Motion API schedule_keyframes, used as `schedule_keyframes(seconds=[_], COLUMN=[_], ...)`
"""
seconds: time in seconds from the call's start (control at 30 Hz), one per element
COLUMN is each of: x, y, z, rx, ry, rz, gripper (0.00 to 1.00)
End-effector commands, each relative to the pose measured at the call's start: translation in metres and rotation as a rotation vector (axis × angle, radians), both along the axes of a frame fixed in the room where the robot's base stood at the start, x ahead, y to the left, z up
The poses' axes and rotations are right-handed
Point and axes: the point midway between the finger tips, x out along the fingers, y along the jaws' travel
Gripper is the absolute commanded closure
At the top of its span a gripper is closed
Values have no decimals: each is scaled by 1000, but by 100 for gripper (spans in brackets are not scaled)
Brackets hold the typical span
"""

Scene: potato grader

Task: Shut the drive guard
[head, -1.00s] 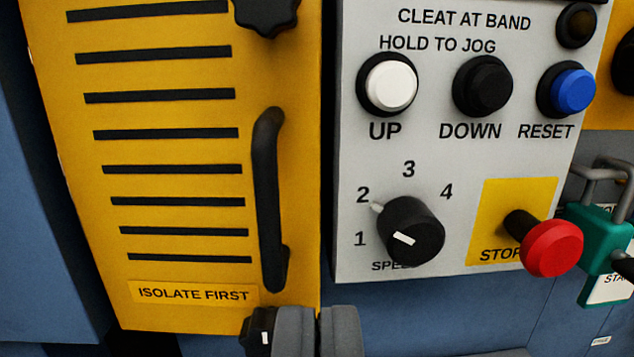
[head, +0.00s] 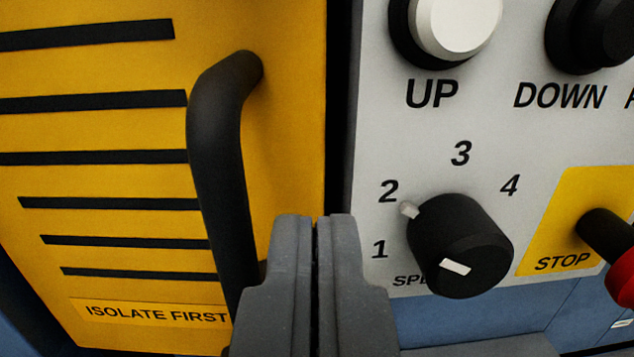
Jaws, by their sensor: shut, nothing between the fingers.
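The drive guard (head: 100,130) is a yellow slotted panel on the left, with an "ISOLATE FIRST" label (head: 150,312) low on it. It looks flat and close to the grey panel beside it; I cannot tell if it is fully closed. Its black bar handle (head: 215,150) stands upright near the guard's right edge. My gripper (head: 315,222) is shut and empty, at the bottom middle, in front of the guard's right edge. It is just right of the handle's lower end and hides part of it. I cannot tell whether they touch. The guard's knobs are out of view or hidden.
The grey control panel (head: 375,130) is close on the right. It carries the white UP button (head: 455,25), the black DOWN button (head: 590,35), the speed knob (head: 460,245) and the red STOP button (head: 622,278). A dark gap separates guard and panel.

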Motion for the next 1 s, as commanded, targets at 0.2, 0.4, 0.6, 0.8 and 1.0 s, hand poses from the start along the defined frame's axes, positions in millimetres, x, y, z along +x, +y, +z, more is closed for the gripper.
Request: schedule_keyframes(seconds=[0.2, 0.4, 0.6, 0.8, 1.0], x=[12, 20, 25, 27, 27], y=[-1, 0, -1, -2, -3], z=[0, -1, 0, 0, 0], rx=[-1, 5, 1, -3, -3], ry=[-3, -5, -4, -2, 0], rz=[-2, 5, 2, -4, -6], gripper=[100, 100, 100, 100, 100])
